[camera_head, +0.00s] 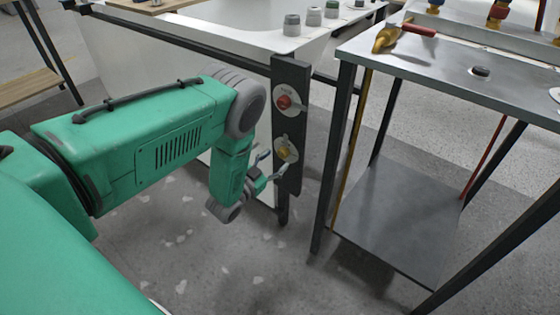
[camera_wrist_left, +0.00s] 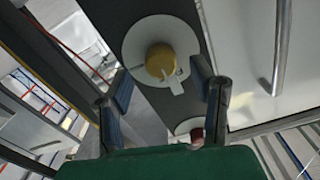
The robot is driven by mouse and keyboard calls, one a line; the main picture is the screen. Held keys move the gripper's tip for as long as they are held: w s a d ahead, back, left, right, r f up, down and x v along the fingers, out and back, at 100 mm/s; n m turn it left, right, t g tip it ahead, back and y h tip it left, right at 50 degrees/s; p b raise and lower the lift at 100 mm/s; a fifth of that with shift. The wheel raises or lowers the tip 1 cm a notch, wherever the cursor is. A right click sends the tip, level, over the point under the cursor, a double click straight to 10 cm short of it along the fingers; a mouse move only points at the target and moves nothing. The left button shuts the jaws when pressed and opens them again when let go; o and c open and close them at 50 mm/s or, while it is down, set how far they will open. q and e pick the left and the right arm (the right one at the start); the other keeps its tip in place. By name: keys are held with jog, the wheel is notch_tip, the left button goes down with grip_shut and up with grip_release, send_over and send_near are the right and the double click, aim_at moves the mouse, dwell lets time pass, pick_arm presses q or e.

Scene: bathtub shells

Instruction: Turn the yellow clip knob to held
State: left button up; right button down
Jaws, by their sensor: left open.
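The yellow clip knob (camera_head: 284,152) sits on a round pale plate on the dark upright post of the tub frame, below a red knob (camera_head: 285,102). In the left wrist view the yellow knob (camera_wrist_left: 160,60) has a white pointer tab at its lower right. My left gripper (camera_head: 266,168) is open in front of the yellow knob. In the left wrist view its two fingers (camera_wrist_left: 165,90) stand apart, to either side of the knob, and neither visibly touches it. The red knob (camera_wrist_left: 197,135) shows partly, near the right finger. My right gripper is out of view.
A metal work table (camera_head: 400,65) with a lower shelf (camera_head: 395,220) stands right of the post, across a narrow gap. A yellow-and-red tool (camera_head: 388,38) lies on it. The white tub shell (camera_head: 150,50) is behind my left arm. Floor below is mostly clear.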

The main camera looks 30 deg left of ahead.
pick_arm(q)
jog(key=shift+w+d+b, duration=0.15)
jog(key=shift+w+b, duration=0.15)
jog(key=shift+w, duration=1.05)
jog(key=c, duration=1.1)
jog(key=shift+c, duration=0.2)
